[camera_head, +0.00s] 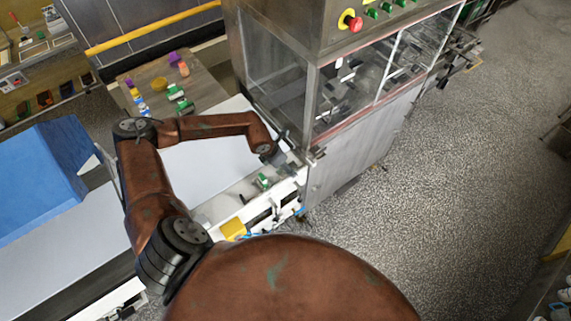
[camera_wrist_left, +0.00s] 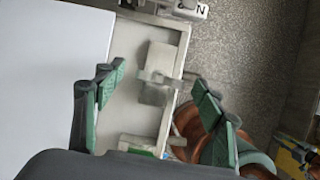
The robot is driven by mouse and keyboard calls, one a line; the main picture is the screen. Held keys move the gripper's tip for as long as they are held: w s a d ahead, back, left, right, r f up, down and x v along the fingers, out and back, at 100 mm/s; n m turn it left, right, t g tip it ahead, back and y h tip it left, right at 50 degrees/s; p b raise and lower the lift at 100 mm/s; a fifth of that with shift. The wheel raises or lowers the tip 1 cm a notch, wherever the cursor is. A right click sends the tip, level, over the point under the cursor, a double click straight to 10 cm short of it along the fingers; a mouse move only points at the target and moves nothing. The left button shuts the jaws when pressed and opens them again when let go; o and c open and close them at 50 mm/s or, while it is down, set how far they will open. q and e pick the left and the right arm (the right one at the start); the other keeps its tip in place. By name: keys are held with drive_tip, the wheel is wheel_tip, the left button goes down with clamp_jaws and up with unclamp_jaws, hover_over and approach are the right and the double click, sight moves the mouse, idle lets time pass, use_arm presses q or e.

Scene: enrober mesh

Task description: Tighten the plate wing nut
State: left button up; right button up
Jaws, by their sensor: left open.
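My left gripper (camera_head: 288,158) is at the near end of the white conveyor, close beside the machine's lower front corner. In the left wrist view my left gripper (camera_wrist_left: 160,90) is open, with its green-padded fingers wide apart. Between the fingers, below them, lies a grey metal plate piece (camera_wrist_left: 158,58) with a small metal fitting and a short rod (camera_wrist_left: 160,78) across it. This may be the plate with its wing nut, but the nut's shape is too blurred to tell. Nothing is visibly held. My right gripper is not in view.
The glass-sided machine (camera_head: 340,90) stands right of the gripper. Green parts (camera_head: 264,181) and a yellow block (camera_head: 233,229) sit along the conveyor's side. Open floor (camera_head: 450,200) lies right.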

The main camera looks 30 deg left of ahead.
use_arm(q)
drive_tip(key=c, duration=1.2)
drive_tip(key=shift+o, duration=0.2)
drive_tip(key=shift+a+f+m+h+b, duration=0.15)
drive_tip(key=shift+m+h+b, duration=0.15)
drive_tip(key=shift+m+b, duration=0.65)
drive_tip(key=shift+o, duration=0.2)
drive_tip(key=m+g+b, duration=0.1)
drive_tip(key=m+b, duration=0.2)
drive_tip(key=b, duration=0.1)
drive_tip(key=m+g+h+b, duration=0.1)
drive_tip(key=m+b, duration=0.3)
drive_tip(key=b, duration=0.1)
drive_tip(key=m+g+h+b, duration=0.1)
drive_tip(key=m+g+b, duration=0.1)
drive_tip(key=m+b, duration=0.2)
drive_tip(key=shift+w+b, duration=0.3)
drive_tip(key=shift+b, duration=0.15)
drive_tip(key=shift+m+g+b, duration=0.6)
drive_tip(key=shift+m+b, duration=0.65)
drive_tip(key=shift+m, duration=0.1)
drive_tip(key=shift+c, duration=0.2)
drive_tip(key=shift+m+g+b, duration=0.3)
drive_tip(key=shift+m+b, duration=0.5)
drive_tip(key=shift+m, duration=0.1)
